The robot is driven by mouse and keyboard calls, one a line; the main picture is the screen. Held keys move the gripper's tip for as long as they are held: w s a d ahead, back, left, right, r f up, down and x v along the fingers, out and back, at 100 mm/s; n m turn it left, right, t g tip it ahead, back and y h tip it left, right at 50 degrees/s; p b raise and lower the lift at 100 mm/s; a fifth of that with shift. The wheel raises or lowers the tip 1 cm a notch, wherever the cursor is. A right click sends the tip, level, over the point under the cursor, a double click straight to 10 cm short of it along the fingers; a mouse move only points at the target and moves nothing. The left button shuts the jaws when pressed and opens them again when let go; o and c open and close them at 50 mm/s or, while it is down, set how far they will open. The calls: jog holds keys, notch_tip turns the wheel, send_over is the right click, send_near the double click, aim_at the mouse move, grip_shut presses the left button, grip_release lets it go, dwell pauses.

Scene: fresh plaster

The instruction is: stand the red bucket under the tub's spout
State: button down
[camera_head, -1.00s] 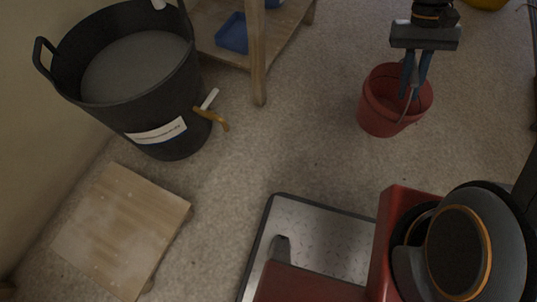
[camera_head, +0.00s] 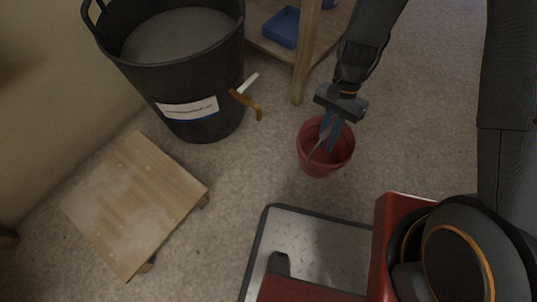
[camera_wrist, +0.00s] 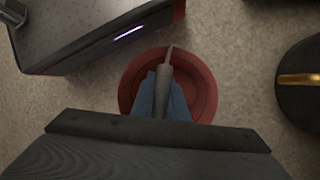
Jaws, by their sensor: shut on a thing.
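The red bucket (camera_head: 312,160) hangs or stands upright to the right of the tub in the head view; I cannot tell whether it touches the floor. My gripper (camera_head: 328,138) is shut on its handle, with the fingers over the bucket's mouth. In the wrist view the bucket (camera_wrist: 205,88) lies below my gripper (camera_wrist: 165,85), and the handle runs between the fingers. The black tub (camera_head: 185,75) holds a grey liquid. Its brass spout (camera_head: 252,105) with a white lever sticks out at the lower right, left of the bucket and apart from it.
A low wooden platform (camera_head: 130,205) stands on the floor in front of the tub. A wooden shelf (camera_head: 303,62) with a blue tray (camera_head: 283,27) stands behind the spout. Carpet-like floor (camera_head: 235,170) is free between spout, platform and my base.

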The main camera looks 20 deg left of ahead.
aim_at(309, 169)
jog(key=s+f+m, duration=0.1)
jog(key=f, duration=0.2)
jog(key=s+a+f+m+b, duration=0.1)
jog(key=f, duration=0.1)
jog(key=s+f+y+b, duration=0.1)
jog(key=f, duration=0.2)
jog(key=shift+a+f+m, duration=0.3)
jog(key=shift+a+m, duration=0.05)
jog(key=shift+m, duration=0.05)
jog(key=shift+a+f, duration=0.15)
jog(key=w+a+f+b, duration=0.1)
jog(key=w+a+b, duration=0.2)
jog(key=a, duration=0.5)
jog(key=w+a+f+b, duration=0.2)
jog(key=w+a+b, duration=0.1)
jog(key=a+b, duration=0.3)
jog(key=shift+w+a+f, duration=0.25)
jog(key=shift+w+a, duration=0.15)
jog(key=shift+a, duration=0.85)
jog(key=c, duration=2)
grip_release()
jog(key=shift+f, duration=0.15)
jog(key=shift+c, duration=0.2)
